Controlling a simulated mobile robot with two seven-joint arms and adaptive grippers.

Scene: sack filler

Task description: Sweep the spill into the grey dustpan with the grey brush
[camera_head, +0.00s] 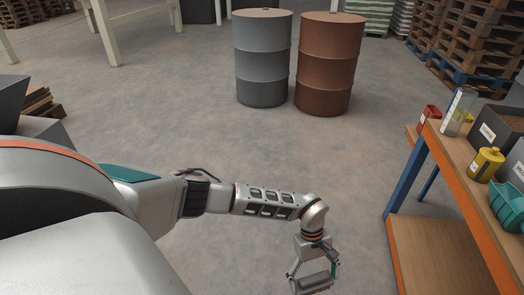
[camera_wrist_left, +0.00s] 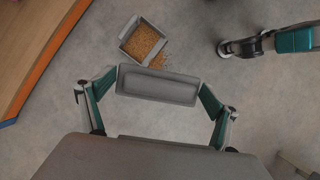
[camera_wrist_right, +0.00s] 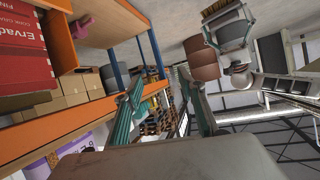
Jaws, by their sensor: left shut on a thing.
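My left gripper (camera_head: 314,272) hangs low over the floor, shut on the grey brush (camera_head: 316,283). In the left wrist view the brush (camera_wrist_left: 157,86) shows as a grey block between the fingers. The grey dustpan (camera_wrist_left: 124,37) lies on the floor just beyond the brush, with many tan grains in it. The rest of the spill (camera_wrist_left: 160,62) is a small patch of grains between the pan's edge and the brush. My right gripper (camera_wrist_right: 162,88) is open and empty; its wrist view also shows the brush's tan bristles (camera_wrist_right: 222,14). The head view does not show the dustpan.
A workbench (camera_head: 462,190) with an orange edge stands at the right, carrying bottles and bins. A grey drum (camera_head: 262,60) and a brown drum (camera_head: 328,65) stand ahead. Pallets (camera_head: 475,40) are stacked at the back right. The floor between is clear.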

